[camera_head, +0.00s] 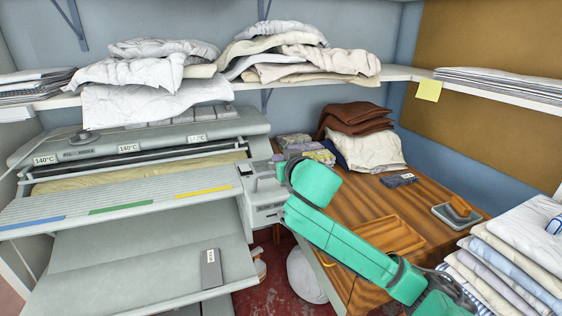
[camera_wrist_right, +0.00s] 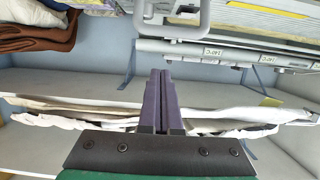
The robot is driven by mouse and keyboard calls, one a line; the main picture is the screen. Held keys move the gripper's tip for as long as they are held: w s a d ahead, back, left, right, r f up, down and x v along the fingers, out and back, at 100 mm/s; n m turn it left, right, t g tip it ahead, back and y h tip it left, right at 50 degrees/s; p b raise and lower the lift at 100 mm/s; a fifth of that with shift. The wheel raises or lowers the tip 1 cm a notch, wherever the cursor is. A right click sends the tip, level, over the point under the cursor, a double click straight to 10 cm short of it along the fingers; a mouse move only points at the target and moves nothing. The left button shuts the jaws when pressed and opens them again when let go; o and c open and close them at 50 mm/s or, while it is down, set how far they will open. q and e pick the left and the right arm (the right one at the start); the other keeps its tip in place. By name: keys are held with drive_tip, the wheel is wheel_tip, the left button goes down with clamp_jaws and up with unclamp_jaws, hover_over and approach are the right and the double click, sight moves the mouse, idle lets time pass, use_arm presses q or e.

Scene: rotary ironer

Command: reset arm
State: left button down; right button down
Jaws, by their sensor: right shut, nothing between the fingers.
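My right arm comes in from the lower right in the head view as green links over the wooden table. Its far end is beside the right end of the grey rotary ironer (camera_head: 120,208). My right gripper (camera_wrist_right: 160,80) shows clearly in the right wrist view. Its two dark purple fingers are pressed together with nothing between them. In the head view the arm's end largely hides the fingers. In the wrist view the ironer (camera_wrist_right: 215,52) and a grey handle (camera_wrist_right: 178,30) appear past the fingertips, apart from them. My left gripper is in neither view.
A wooden table (camera_head: 345,210) bears brown and cream folded cloths (camera_head: 365,150). A wall shelf (camera_head: 398,73) holds piled white linens (camera_head: 300,50). A folded linen stack (camera_head: 510,260) stands at the lower right. Red floor (camera_head: 283,285) shows between ironer and table.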

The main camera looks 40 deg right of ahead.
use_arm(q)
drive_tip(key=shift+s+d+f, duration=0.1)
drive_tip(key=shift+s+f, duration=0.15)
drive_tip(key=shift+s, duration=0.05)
use_arm(e)
drive_tip(key=v, duration=0.3)
drive_tip(key=shift+s+r, duration=0.1)
